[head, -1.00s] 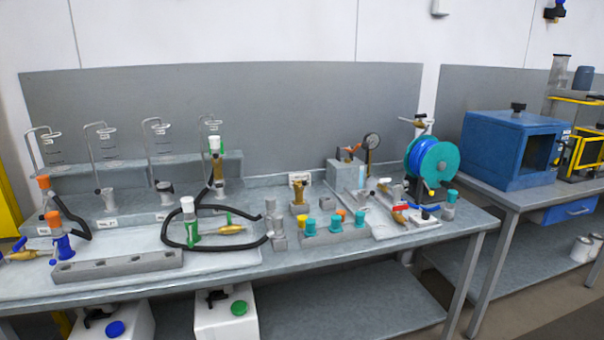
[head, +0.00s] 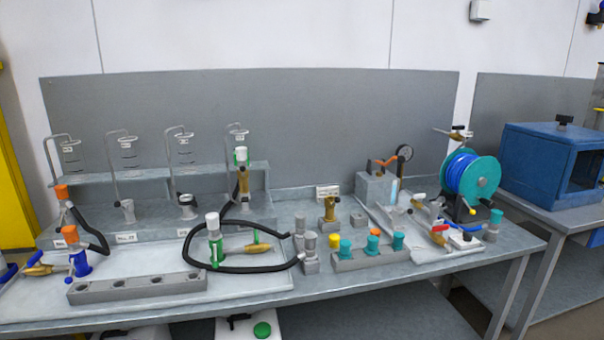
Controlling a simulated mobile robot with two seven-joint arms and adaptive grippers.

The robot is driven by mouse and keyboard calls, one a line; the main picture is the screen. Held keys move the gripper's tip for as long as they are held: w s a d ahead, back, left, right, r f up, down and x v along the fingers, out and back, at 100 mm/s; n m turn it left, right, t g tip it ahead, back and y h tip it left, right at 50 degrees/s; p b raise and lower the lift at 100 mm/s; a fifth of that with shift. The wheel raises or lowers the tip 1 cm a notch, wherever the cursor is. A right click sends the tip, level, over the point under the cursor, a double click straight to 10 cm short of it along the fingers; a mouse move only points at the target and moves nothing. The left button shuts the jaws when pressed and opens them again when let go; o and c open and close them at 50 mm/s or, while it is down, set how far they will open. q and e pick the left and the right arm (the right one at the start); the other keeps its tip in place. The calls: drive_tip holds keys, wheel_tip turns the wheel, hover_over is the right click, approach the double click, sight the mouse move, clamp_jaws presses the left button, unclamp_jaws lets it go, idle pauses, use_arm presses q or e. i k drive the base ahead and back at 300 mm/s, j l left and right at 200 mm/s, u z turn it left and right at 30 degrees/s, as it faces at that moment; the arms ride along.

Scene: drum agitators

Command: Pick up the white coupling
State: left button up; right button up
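A white-topped coupling (head: 212,220) stands upright on a green-and-white fitting (head: 216,252) on the pale mat, inside a loop of black hose. A second white-and-green piece (head: 241,155) sits at the top of a brass fitting at the fourth station of the rear shelf. A small white-topped piece (head: 418,198) is on the tray at the right. I cannot tell which of these the task names. Neither of my grippers shows in the head view.
The black hose (head: 190,262) loops around the green fitting. An empty grey block with holes (head: 137,288) lies in front. A grey rack (head: 369,259) with teal and orange caps stands right of centre. A blue hose reel (head: 470,178) and blue box (head: 553,165) are farther right.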

sight(240, 152)
drive_tip(key=i+j+u, duration=0.15)
drive_tip(key=i+j, duration=0.2)
drive_tip(key=i+j+u, duration=0.15)
drive_tip(key=i+j, duration=0.15)
drive_tip(key=i, duration=0.25)
drive_tip(key=i+j+u, duration=0.15)
drive_tip(key=i, duration=0.3)
drive_tip(key=k+j, duration=0.1)
drive_tip(key=k, duration=0.45)
